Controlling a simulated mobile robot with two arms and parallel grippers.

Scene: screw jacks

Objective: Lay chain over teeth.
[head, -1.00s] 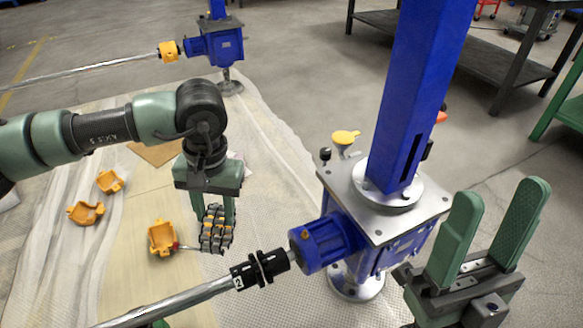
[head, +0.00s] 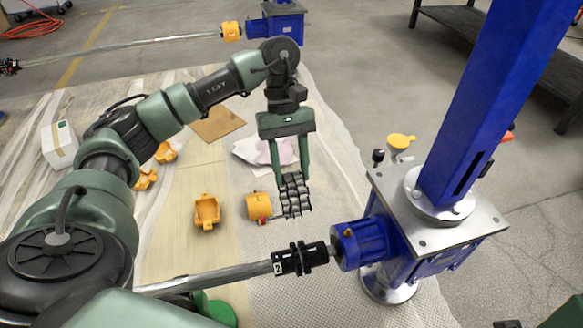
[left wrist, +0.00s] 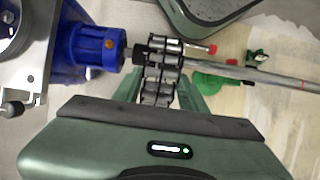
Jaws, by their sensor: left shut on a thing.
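My left gripper (head: 291,178) is shut on a short black-and-silver roller chain (head: 295,197), which hangs from its fingers. The black coupling (head: 300,259), with a toothed middle and a label "2", sits on the steel shaft (head: 215,279) beside the blue screw jack (head: 362,243). In the head view the chain is beyond the coupling, with a visible gap. In the left wrist view the chain (left wrist: 161,72) covers most of the coupling (left wrist: 142,53), so contact cannot be told there. Of my right gripper only slivers seem to show at the bottom right corner.
Orange cover halves (head: 207,211) lie on the floor sheet, one (head: 258,206) close to the chain. A second jack (head: 278,22) stands at the back. A blue column (head: 480,110) rises from the near jack. A yellow cap (head: 401,140) is behind it.

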